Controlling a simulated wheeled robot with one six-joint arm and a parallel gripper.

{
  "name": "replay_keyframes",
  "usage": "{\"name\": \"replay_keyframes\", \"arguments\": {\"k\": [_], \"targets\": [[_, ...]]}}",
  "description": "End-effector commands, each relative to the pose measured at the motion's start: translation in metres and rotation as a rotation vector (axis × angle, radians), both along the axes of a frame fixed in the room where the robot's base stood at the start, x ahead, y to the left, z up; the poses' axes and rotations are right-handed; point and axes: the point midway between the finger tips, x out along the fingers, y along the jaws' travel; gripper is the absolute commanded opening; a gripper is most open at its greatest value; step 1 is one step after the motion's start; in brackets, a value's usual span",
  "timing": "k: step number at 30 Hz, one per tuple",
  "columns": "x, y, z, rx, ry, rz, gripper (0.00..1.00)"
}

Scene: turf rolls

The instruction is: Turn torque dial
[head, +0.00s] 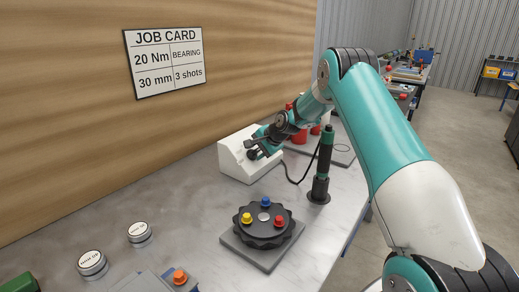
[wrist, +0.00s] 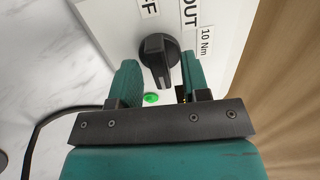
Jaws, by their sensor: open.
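The torque dial (wrist: 158,58) is a black knob with a pointer ridge on the face of a white control box (head: 236,160). In the wrist view, labels beside it read "10 Nm", "OUT" and a partly cut-off word ending in F. My gripper (wrist: 160,75) is open, with one teal finger on each side of the dial. The right finger is very close to the knob; I cannot tell whether it touches. In the head view, my gripper (head: 257,148) is at the box's front and hides most of the dial.
A job card (head: 164,62) on the wall reads 20 Nm, bearing, 30 mm, 3 shots. A black upright tool (head: 320,170) with a cable stands right of the box. A round black fixture (head: 263,224) with coloured knobs sits in front. A green light (wrist: 151,98) glows below the dial.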

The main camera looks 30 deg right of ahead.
Motion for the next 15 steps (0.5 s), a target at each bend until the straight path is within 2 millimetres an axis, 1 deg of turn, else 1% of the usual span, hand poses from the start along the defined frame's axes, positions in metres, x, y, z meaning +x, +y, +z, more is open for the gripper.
{"name": "replay_keyframes", "arguments": {"k": [4,7,11,15], "targets": [[-0.006,-0.003,0.007,-0.001,-0.001,0.000,0.43],[-0.017,-0.007,0.019,-0.001,-0.002,-0.001,0.43],[-0.037,-0.015,0.042,-0.001,-0.004,-0.003,0.43],[-0.060,-0.023,0.069,-0.003,-0.004,-0.003,0.43]]}}
